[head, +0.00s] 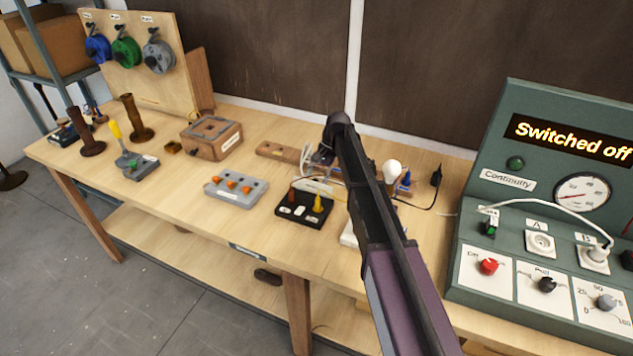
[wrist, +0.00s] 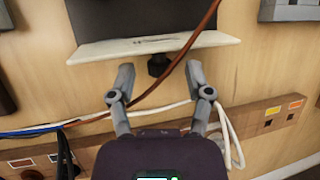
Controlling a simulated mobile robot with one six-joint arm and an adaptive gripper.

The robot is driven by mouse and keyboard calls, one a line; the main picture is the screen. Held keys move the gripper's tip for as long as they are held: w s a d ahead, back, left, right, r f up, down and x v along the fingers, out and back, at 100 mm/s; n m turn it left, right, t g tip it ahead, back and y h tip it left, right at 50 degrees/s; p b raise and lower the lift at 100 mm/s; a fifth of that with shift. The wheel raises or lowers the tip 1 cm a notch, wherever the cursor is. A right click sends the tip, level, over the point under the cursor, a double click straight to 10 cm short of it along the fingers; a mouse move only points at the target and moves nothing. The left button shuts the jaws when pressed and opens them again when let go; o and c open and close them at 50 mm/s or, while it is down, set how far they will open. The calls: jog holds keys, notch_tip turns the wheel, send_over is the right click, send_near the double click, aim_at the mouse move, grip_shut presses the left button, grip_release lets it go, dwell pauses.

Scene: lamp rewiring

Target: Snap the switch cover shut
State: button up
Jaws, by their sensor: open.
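In the wrist view, my gripper (wrist: 159,76) is open, with its two grey fingers apart and nothing held between them. Just beyond the fingertips is a cream-edged plate (wrist: 115,48) with a dark face, which looks like the switch cover; I cannot tell how far it is open. A small dark knob (wrist: 158,65) shows at its edge, between the fingertips. A brown wire (wrist: 178,62) crosses over the plate and between the fingers. In the head view, a pale curved part (head: 313,187) shows beside my arm, which hides much of the area around my gripper.
A wooden strip (wrist: 268,117) with coloured labels and blue and white wires (wrist: 75,122) lie close to the gripper. In the head view, a black tray (head: 285,213), a grey tray (head: 214,194) and a light bulb (head: 391,171) stand nearby. The test panel (head: 520,100) reads "Switched off".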

jog(key=shift+f, duration=0.1)
dwell(0.3)
grip_shut()
